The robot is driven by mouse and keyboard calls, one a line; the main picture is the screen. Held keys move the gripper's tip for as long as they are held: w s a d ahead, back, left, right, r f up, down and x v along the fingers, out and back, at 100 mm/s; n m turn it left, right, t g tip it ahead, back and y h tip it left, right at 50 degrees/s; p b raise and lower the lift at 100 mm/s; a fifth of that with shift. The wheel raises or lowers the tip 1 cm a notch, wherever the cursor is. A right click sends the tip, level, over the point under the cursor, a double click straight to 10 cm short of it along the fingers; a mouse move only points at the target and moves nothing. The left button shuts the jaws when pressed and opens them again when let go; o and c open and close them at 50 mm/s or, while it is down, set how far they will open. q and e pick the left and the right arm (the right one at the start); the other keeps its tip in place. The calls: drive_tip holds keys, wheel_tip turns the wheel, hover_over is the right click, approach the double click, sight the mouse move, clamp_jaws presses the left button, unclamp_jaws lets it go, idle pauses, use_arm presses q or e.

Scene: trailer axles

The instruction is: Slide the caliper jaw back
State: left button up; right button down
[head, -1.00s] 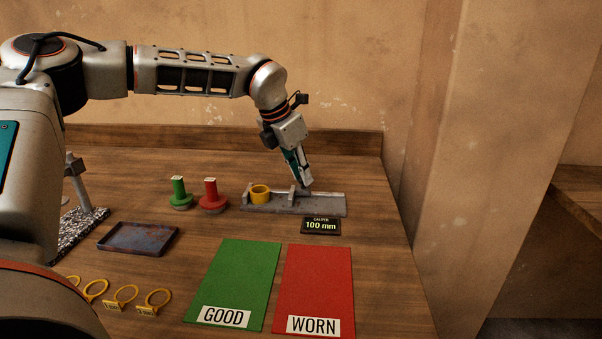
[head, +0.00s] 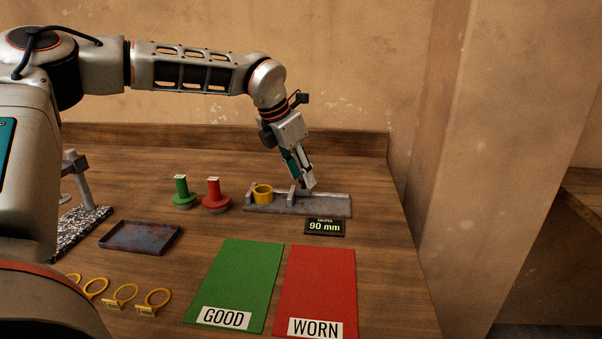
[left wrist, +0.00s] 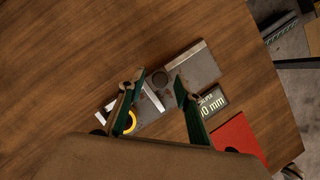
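The caliper is a grey slab (head: 330,208) on the bench with a yellow ring (head: 262,193) lying at its left end. Its upright sliding jaw (head: 292,197) stands right of the ring, with a visible gap between them. The display (head: 325,227) reads 90 mm. My left gripper (head: 309,186) points down over the slab, just right of the jaw. The ring (left wrist: 130,122) is partly hidden by a finger. My right gripper is out of view.
Green (head: 181,192) and red (head: 215,196) handled plugs stand left of the caliper. A green GOOD mat (head: 238,280) and red WORN mat (head: 318,285) lie in front. A rusty tray (head: 140,237) and several yellow rings (head: 122,295) are at left. The bench ends right of the caliper.

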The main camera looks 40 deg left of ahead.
use_arm(q)
drive_tip(key=v, duration=1.2)
idle(0.4)
